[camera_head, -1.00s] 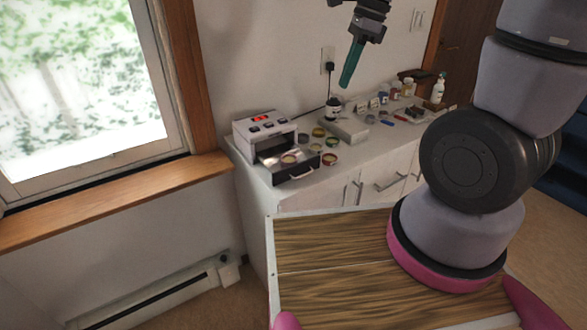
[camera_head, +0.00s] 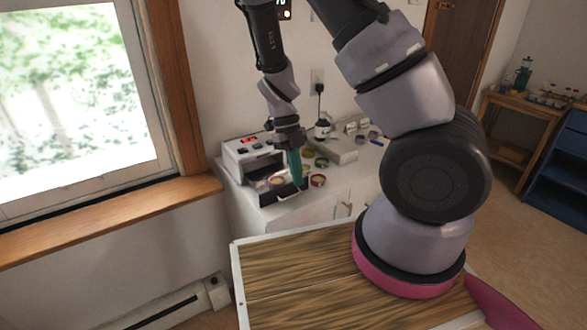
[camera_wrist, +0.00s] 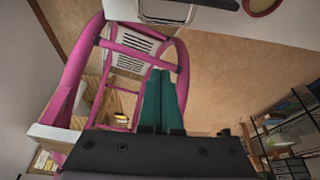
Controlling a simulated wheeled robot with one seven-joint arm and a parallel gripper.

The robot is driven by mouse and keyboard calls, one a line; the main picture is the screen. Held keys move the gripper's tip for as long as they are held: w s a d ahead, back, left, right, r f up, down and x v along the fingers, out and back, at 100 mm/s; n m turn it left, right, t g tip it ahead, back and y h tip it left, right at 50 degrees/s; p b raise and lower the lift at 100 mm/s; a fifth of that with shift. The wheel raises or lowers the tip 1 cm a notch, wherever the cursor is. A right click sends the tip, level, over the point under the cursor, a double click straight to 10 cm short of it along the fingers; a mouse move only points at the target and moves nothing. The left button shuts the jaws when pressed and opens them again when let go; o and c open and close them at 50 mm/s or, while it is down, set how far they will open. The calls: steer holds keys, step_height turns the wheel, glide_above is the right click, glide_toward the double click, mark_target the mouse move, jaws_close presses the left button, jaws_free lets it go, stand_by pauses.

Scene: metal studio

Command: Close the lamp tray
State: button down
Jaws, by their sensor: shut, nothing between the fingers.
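The lamp unit (camera_head: 238,161) is a white box with a red display, standing at the left end of the white counter. Its dark-fronted tray (camera_head: 270,196) sticks out towards the room, with a round dish (camera_head: 277,181) in it. My gripper (camera_head: 297,184) points down at the tray's front right side, its teal fingers together and empty. It overlaps the tray front and part of the handle in the head view; I cannot tell whether it touches. In the wrist view the teal fingers (camera_wrist: 160,98) are shut, and the tray is not clearly visible.
The window sill (camera_head: 110,211) is at left.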

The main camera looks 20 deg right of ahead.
mark_target(273, 180)
steer(key=f, duration=0.4)
steer(key=w+f, duration=0.1)
steer(key=f, duration=0.1)
steer(key=shift+a+f, duration=0.1)
steer(key=shift+a, duration=0.05)
steer(key=shift+w+a, duration=0.1)
steer(key=shift+w, duration=0.3)
steer(key=w+a, duration=0.1)
steer(key=w, duration=0.3)
steer(key=w+a, duration=0.1)
steer(key=w, duration=0.3)
steer(key=w+a, duration=0.2)
steer(key=w, duration=0.2)
steer(key=shift+w, duration=0.2)
